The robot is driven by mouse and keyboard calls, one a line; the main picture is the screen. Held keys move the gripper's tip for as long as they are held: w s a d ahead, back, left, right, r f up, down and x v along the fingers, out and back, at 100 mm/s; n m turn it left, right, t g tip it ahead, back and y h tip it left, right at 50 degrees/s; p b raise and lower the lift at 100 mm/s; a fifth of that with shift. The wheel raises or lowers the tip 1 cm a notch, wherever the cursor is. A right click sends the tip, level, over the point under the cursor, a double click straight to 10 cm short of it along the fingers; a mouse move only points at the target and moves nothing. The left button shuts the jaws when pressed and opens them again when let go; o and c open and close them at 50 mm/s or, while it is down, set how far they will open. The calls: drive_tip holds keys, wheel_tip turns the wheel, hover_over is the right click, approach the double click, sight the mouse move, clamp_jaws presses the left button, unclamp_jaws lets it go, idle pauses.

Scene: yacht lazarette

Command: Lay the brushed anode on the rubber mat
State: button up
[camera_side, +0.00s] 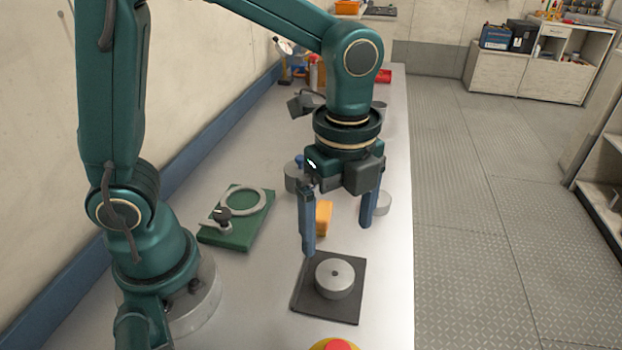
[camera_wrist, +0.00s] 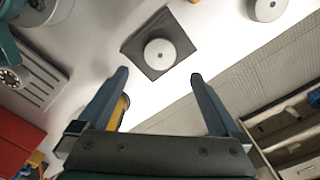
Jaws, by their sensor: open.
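A round pale grey anode (camera_side: 335,278) with a dark centre hole lies flat on the dark square rubber mat (camera_side: 344,313). In the wrist view the anode (camera_wrist: 160,53) shows inside the edges of the mat (camera_wrist: 163,21), ahead of the fingertips. My gripper (camera_side: 338,238) is open and empty, its two blue fingers pointing down above the bench, just behind the anode in the side view. The fingers are apart from the anode. In the wrist view my gripper (camera_wrist: 158,76) shows an open gap between its fingers.
Another pale disc (camera_side: 384,203) is partly hidden behind the right finger. An orange block (camera_side: 323,217) lies behind the fingers. A green board (camera_side: 236,232) with a ring and dark knob lies left. A red-topped yellow button (camera_side: 334,345) is at the front. The bench ends at right.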

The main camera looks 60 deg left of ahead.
drive_tip(key=s+a+r+n+t, duration=0.5)
drive_tip(key=s+a+n, duration=0.1)
drive_tip(key=n, duration=1.2)
drive_tip(key=shift+s+a+t, duration=0.2)
drive_tip(key=shift+a+t, duration=0.1)
drive_tip(key=shift+a, duration=0.15)
